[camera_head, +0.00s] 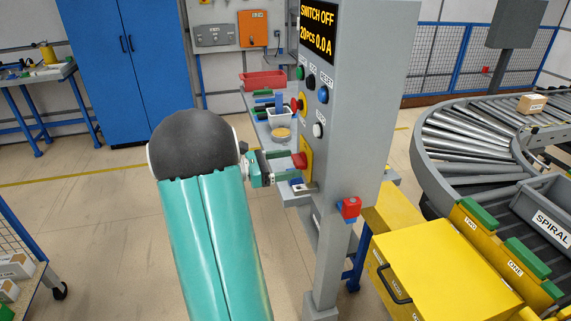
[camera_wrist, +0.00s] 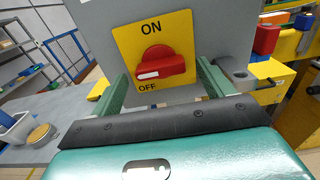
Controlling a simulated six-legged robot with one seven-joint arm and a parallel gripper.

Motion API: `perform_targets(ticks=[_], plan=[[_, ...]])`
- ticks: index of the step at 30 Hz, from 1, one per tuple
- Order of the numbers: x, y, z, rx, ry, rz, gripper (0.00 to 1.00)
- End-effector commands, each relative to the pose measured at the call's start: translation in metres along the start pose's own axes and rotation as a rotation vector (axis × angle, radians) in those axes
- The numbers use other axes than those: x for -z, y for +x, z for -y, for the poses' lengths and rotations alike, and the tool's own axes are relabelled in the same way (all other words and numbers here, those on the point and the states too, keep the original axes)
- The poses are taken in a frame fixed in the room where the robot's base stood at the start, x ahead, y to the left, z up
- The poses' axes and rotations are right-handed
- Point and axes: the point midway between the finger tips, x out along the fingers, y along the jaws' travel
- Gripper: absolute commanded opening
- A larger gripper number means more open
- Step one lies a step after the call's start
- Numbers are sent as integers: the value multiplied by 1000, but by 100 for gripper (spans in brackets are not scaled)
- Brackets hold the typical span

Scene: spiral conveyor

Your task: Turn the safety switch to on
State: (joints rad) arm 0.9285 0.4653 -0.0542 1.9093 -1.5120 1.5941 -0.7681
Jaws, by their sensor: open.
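The safety switch is a red rotary knob (camera_wrist: 160,64) on a yellow plate (camera_wrist: 180,28) marked ON at the top and OFF at the lower left. Its white-marked end points left, nearer the OFF label. In the head view the red knob (camera_head: 300,160) is on the side of a grey control post (camera_head: 345,110). My gripper (camera_wrist: 163,70) is open in front of the plate, with one green finger on each side of the knob. Contact with the knob cannot be told. In the head view my gripper (camera_head: 284,166) reaches the switch from the left.
The display (camera_head: 318,28) reads SWITCH OFF, 20PCS, 0.0 A. Several buttons sit above the switch, with a red emergency knob (camera_head: 296,105). A small ledge (camera_head: 303,188) juts out below the switch. A yellow box (camera_head: 440,265) and roller conveyor (camera_head: 470,130) stand right.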

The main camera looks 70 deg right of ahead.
Motion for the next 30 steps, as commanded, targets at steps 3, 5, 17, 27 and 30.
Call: perform_targets(ticks=[3,5,17,27,30], plan=[[0,0,0,0,0,0,80],[0,0,0,0,0,0,80],[0,0,0,0,3,0,35],[0,-1,0,0,98,0,35],[0,-2,0,-1,161,0,35]])
